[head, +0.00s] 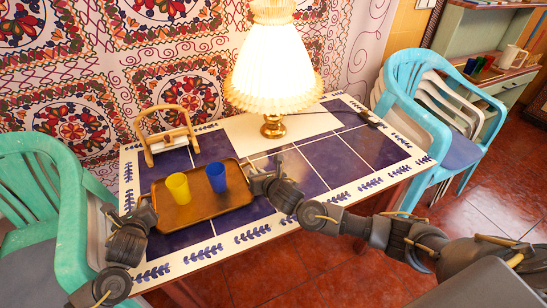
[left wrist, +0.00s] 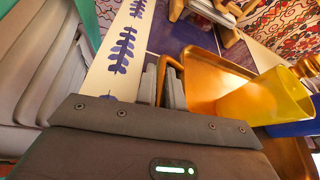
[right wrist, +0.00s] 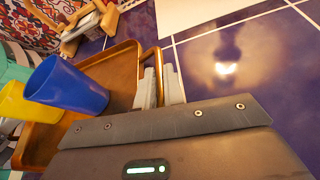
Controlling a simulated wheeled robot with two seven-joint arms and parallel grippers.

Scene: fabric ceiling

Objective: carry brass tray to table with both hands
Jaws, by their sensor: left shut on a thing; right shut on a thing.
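The brass tray (head: 190,213) is on or just above the blue-tiled table (head: 335,152), near its front left; I cannot tell whether it touches. A yellow cup (head: 178,188) and a blue cup (head: 216,177) stand upright on it. My left gripper (head: 145,208) is shut on the tray's left handle, which also shows in the left wrist view (left wrist: 172,70). My right gripper (head: 250,178) is shut on the tray's right handle, which also shows in the right wrist view (right wrist: 150,55). The tray looks about level.
A wooden holder (head: 165,135) stands just behind the tray. A lit lamp (head: 273,75) stands at the table's back middle, and a dark thin object (head: 370,118) lies right of it. A green chair (head: 60,215) is left, a blue chair (head: 425,105) right. The table's right half is mostly clear.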

